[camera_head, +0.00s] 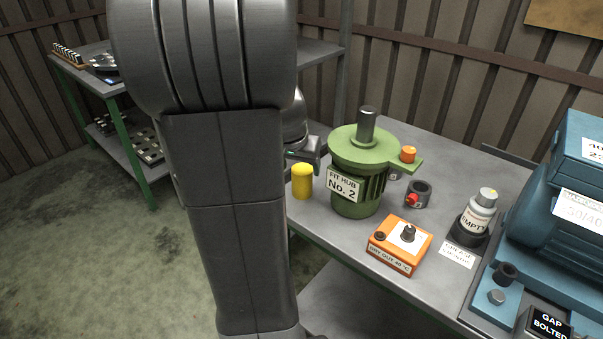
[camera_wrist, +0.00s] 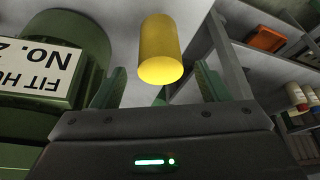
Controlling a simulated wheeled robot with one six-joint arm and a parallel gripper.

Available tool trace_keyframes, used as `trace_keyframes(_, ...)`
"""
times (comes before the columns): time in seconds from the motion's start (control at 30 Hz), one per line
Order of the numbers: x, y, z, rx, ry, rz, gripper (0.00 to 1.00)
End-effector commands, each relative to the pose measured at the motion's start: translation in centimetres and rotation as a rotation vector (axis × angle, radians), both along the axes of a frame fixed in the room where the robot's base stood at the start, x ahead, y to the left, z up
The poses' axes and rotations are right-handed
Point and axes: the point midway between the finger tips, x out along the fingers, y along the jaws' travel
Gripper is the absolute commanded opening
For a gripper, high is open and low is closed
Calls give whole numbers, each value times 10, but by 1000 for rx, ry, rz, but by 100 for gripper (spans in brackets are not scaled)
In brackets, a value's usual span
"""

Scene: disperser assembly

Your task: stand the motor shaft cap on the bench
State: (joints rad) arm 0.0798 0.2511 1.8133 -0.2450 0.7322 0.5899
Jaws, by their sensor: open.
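The yellow motor shaft cap (camera_head: 302,182) stands upright on the bench, close to the bench's left edge. The green motor (camera_head: 357,190) with the "FIT HUB No. 2" label is just right of it, its grey shaft (camera_head: 366,125) bare on top. My gripper (camera_head: 304,155) is behind the cap in the head view, partly hidden by my arm. In the wrist view my gripper (camera_wrist: 160,86) is open, and the cap (camera_wrist: 161,50) shows beyond and between its two green fingers, apart from them. The motor (camera_wrist: 75,40) fills the left of that view, near one finger.
On the bench (camera_head: 330,227) are an orange control box (camera_head: 400,245), a dark ring with a red knob (camera_head: 418,194), a grease bottle (camera_head: 478,212) and a large blue machine (camera_head: 560,200). Green-legged shelving (camera_head: 130,130) stands at the back left.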

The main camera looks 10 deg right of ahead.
Motion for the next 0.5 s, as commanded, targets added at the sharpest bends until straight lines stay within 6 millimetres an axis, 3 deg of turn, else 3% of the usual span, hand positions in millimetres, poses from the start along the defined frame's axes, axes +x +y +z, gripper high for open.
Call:
trace_keyframes(0.2,-10,6,31,1,-3,0,69)
trace_keyframes(0.5,-15,8,40,0,0,0,69)
